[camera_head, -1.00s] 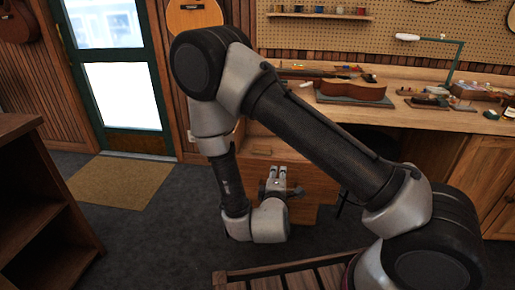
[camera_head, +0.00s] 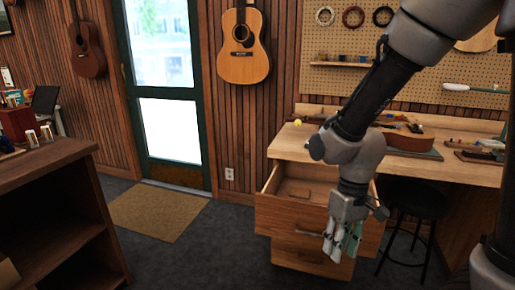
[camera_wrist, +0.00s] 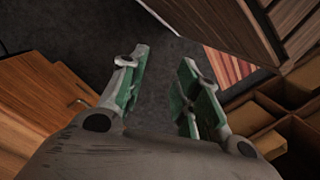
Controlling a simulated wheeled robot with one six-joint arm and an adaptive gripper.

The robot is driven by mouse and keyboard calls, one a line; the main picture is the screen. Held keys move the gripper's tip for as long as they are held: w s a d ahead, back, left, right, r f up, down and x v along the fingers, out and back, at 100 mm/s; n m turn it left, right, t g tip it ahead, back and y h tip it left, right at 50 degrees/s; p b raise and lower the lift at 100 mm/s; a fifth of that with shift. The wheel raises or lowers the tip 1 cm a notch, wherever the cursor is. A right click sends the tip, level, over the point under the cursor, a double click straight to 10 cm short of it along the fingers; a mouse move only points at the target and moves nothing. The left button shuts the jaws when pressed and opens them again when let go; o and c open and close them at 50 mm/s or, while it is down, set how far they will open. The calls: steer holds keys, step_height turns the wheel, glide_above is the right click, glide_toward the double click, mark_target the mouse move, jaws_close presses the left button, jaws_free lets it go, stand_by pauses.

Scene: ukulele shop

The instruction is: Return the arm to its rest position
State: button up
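My gripper (camera_head: 343,241) hangs pointing down in front of the wooden drawer unit under the workbench. My arm comes in from the upper right of the head view, over the bench. In the wrist view my gripper (camera_wrist: 160,85) has its two green-lined fingers apart, with nothing between them but dark floor behind.
The workbench (camera_head: 290,145) carries a ukulele body (camera_head: 410,141) and tools. A black stool (camera_head: 418,198) stands right of the drawers. A dark shelf unit (camera_head: 50,160) is at left. Carpet and a mat (camera_head: 158,213) lie clear by the door.

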steer(key=s+d+r+m+t, duration=0.2)
steer(key=d+r+t, duration=0.1)
steer(key=d+r, duration=0.5)
steer(key=s+d+r+m+t, duration=0.2)
steer(key=s+d+r+t, duration=0.1)
steer(key=d+r, duration=0.6)
step_height(320, 180, up, 2)
steer(key=shift+s+r+m+h, duration=0.15)
steer(key=shift+s+m+h, duration=0.15)
steer(key=shift+s+h, duration=0.1)
